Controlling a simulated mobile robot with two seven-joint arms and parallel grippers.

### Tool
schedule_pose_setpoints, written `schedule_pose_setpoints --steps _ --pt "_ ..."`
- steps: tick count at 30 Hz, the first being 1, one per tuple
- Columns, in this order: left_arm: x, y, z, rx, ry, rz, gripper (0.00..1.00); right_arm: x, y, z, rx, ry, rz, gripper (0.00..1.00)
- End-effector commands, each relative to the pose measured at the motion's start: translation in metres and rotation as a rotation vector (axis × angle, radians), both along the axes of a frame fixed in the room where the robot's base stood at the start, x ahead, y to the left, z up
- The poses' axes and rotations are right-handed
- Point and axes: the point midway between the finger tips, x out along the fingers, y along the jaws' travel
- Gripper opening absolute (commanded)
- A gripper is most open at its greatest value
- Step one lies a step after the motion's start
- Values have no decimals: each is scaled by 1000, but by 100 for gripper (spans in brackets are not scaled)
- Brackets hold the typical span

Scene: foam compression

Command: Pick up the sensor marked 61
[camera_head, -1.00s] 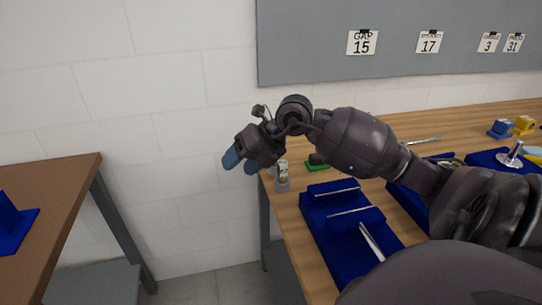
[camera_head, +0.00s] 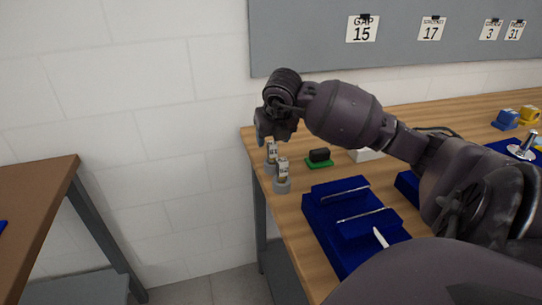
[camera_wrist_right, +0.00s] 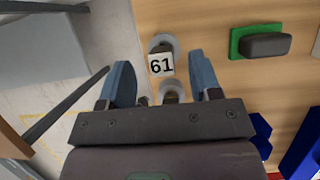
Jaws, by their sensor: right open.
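The sensor marked 61 (camera_wrist_right: 161,66) has a white tag and a round grey base. It stands near the table's left edge, between my right gripper's fingers as seen in the wrist view. In the head view it appears to be the rear sensor (camera_head: 271,158), just below my right gripper (camera_head: 264,136). That gripper is open and empty, its blue fingers apart; its exact height above the sensor is unclear. A second similar sensor (camera_head: 283,178) stands nearer the front; in the wrist view it is partly hidden by my gripper. My left gripper is out of view.
A green base with a dark block (camera_head: 319,158) stands right of the sensors. A blue fixture (camera_head: 335,235) with metal rods lies in front. A white item (camera_head: 366,155) is partly behind my arm. A separate brown table (camera_head: 40,200) stands left across a gap.

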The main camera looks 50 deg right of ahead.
Motion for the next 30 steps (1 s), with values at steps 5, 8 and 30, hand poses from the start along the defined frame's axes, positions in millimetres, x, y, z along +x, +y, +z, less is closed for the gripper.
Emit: schedule_pose_setpoints --steps 5,8,30 --pt "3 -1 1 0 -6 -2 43 1 -1 -10 0 0 1 58" --pt "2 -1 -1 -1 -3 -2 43 2 -1 -23 2 1 2 58" --pt "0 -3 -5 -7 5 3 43 11 -7 -52 0 -1 2 20"
